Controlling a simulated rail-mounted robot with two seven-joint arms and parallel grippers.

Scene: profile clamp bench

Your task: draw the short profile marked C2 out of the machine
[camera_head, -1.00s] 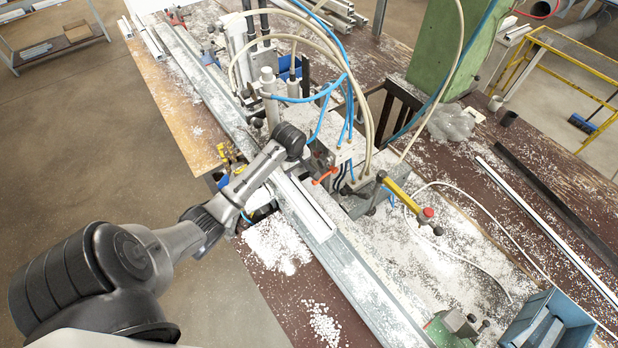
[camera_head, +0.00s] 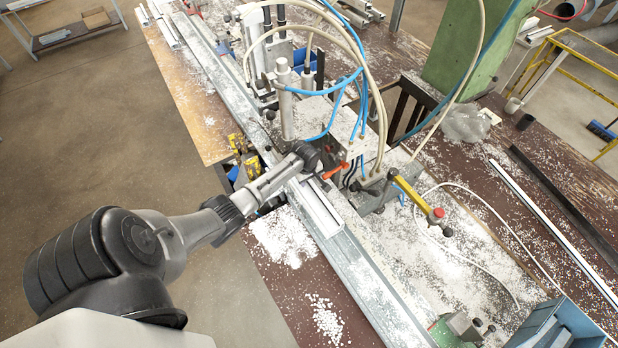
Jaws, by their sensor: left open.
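A short white profile (camera_head: 318,208) lies lengthwise on the metal rail (camera_head: 365,285) at the machine (camera_head: 318,118); its near end is free, and its far end runs in under my wrist and the machine head. No C2 mark is legible. My left gripper (camera_head: 322,171) is open at the profile's far end, beside an orange lever. Its fingers are small and partly hidden by my dark wrist, so I cannot tell whether they touch the profile. My right gripper is not in view.
Hoses loop above the machine. A yellow handle with a red knob (camera_head: 436,213) stands to the right. A blue bin (camera_head: 560,325) is at the lower right. Long profiles (camera_head: 545,219) lie on the right bench. White chips cover the bench.

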